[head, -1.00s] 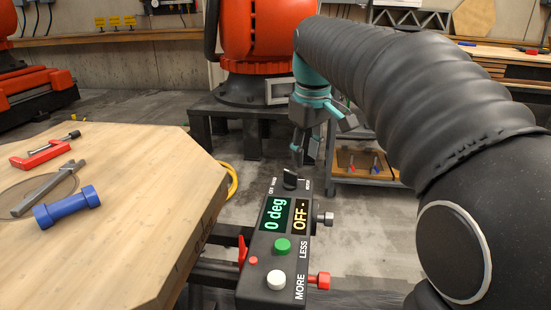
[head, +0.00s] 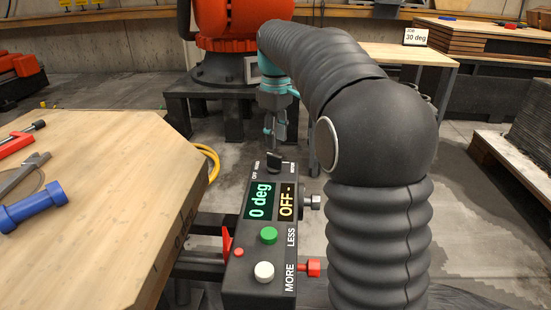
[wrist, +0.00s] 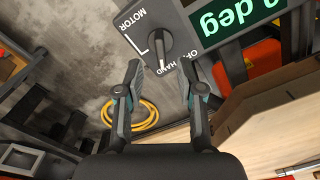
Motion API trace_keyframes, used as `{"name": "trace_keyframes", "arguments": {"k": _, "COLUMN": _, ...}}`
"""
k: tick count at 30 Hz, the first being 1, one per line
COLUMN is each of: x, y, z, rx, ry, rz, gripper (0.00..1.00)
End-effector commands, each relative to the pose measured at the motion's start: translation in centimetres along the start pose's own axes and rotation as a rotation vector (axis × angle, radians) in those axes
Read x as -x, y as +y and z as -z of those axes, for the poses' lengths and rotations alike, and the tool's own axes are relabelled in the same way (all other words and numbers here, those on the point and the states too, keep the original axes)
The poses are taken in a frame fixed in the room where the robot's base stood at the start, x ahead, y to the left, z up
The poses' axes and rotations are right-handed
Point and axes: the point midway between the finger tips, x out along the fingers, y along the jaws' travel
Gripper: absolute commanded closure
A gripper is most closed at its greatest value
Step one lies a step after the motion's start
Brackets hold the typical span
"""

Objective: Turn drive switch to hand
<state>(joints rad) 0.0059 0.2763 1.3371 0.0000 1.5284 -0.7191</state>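The drive switch is a black knob (head: 274,160) at the far end of the dark control box (head: 238,284), with OFF, HAND and MOTOR lettered around it. The box displays read "0 deg" (head: 259,201) and "OFF-" (head: 287,201). My gripper (head: 275,142) hangs just above and behind the knob in the head view. In the wrist view the two fingers of my gripper (wrist: 162,77) are apart with nothing between them. The knob (wrist: 156,47) shows just past the fingertips, and one finger partly covers the lettering beside it.
A wooden table (head: 110,240) stands close on the left, with a blue dumbbell-shaped piece (head: 34,206) and a red clamp (head: 18,139). A yellow hose (head: 210,160) lies behind.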

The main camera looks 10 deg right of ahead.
Motion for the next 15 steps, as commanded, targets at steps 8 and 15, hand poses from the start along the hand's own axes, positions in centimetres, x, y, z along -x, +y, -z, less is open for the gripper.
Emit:
{"name": "trace_keyframes", "arguments": {"k": 8, "x": -4.6, "y": -0.1, "z": 0.0, "rx": 0.002, "ry": -0.001, "rz": 0.001, "gripper": 0.62}}
{"name": "trace_keyframes", "arguments": {"k": 15, "x": -6.2, "y": -0.1, "z": 0.0, "rx": 0.002, "ry": 0.000, "rz": 0.000, "gripper": 0.62}}
